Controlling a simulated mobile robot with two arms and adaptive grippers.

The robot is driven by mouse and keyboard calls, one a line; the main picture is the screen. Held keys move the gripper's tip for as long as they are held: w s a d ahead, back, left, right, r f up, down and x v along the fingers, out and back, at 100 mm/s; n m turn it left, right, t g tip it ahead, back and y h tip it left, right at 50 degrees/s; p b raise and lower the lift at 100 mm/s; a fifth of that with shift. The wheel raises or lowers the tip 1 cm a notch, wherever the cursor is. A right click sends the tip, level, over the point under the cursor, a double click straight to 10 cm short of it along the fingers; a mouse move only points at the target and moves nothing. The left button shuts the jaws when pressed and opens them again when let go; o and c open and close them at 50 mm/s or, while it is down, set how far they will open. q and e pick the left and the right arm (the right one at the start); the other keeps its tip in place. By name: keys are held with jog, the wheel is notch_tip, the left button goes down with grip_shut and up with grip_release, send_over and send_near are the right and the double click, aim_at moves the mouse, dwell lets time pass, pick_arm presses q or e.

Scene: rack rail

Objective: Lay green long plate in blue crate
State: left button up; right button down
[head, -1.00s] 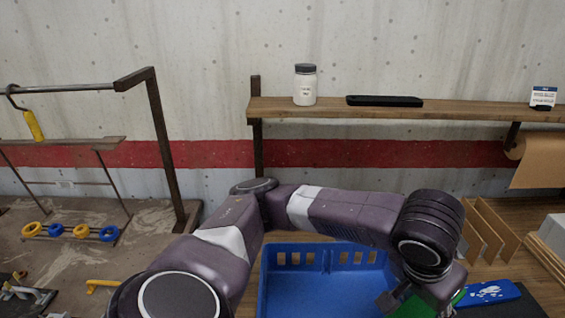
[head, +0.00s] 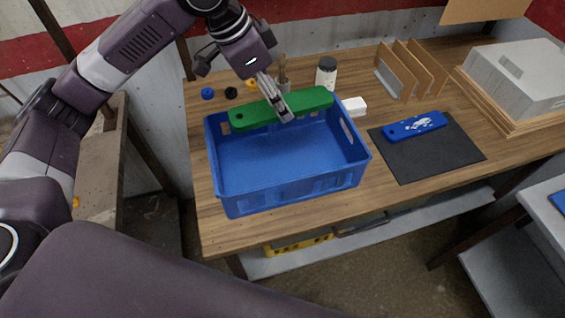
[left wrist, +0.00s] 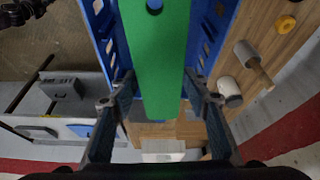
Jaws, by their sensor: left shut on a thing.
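The green long plate (head: 248,113) is held in my left gripper (head: 285,112), above the back wall of the blue crate (head: 293,205). It runs roughly along that wall and shows a hole near one end. In the left wrist view the plate (left wrist: 163,60) lies between the two fingers of my left gripper (left wrist: 160,108), with the crate's blue wall (left wrist: 212,25) beyond it. The crate stands on the wooden bench, and its visible floor is empty. My right gripper is not in view.
A black mat (head: 440,158) with a blue plate (head: 415,126) lies right of the crate. A white block (head: 354,106), a jar (head: 326,74) and small rings (head: 207,94) stand behind it. Cardboard dividers (head: 408,68) and a grey block (head: 515,75) are farther right.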

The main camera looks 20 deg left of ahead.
pick_arm(q)
jog(key=shift+w+d+r+m, duration=0.1)
jog(key=shift+w+r+m, duration=0.1)
jog(key=shift+m, duration=0.1)
jog(key=shift+f, duration=0.15)
jog(key=p, duration=0.1)
send_over(284, 164)
jog(key=a, duration=0.1)
jog(key=f, duration=1.4)
jog(key=shift+s+f, duration=0.25)
jog(key=shift+f, duration=0.05)
jog(key=shift+f+p, duration=0.3)
jog(key=shift+f, duration=2.2)
jog(key=o, duration=1.4)
jog(key=shift+f, duration=0.15)
